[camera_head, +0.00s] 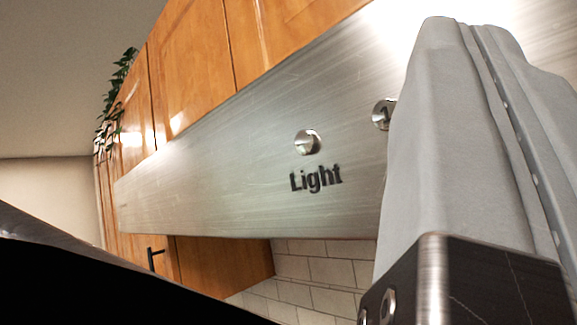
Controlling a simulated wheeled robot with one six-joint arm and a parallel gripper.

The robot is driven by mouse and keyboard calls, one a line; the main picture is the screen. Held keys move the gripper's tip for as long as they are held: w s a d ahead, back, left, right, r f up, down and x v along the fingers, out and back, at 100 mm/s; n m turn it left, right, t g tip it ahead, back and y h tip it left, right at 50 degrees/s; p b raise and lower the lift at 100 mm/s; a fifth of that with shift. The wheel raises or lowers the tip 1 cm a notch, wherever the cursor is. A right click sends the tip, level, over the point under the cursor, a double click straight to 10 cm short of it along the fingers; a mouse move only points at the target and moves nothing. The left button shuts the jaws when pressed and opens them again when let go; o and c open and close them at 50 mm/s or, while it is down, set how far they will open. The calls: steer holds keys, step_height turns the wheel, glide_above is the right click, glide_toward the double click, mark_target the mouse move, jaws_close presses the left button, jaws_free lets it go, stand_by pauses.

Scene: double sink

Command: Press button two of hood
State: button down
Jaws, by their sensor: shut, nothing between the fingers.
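The hood (240,150) is a long brushed-metal panel that slants across the view. A round metal button above the word "Light" (307,141) sits near the middle of the panel. Button two is not visible; the part of the panel behind my gripper is hidden. My gripper (450,40) is large and grey at the right, in front of the panel, with its fingers shut and empty. I cannot tell whether its tip touches the panel.
Wooden cabinets (190,65) run above the hood, with a green hanging plant (112,110) at the far left end. A lower wooden cabinet (215,268) and white wall tiles (330,270) show beneath the panel. A dark surface fills the lower left.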

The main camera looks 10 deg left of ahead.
steer(key=shift+w+d, duration=0.1)
stand_by(0.4)
steer(key=shift+w+d, duration=0.15)
steer(key=shift+w, duration=0.1)
steer(key=shift+w+d, duration=0.1)
steer(key=shift+w, duration=0.05)
stand_by(0.6)
steer(key=shift+s+a, duration=0.35)
steer(key=shift+s, duration=0.2)
steer(key=s+a, duration=0.3)
steer(key=s, duration=0.2)
steer(key=shift+a, duration=0.2)
stand_by(0.5)
stand_by(0.5)
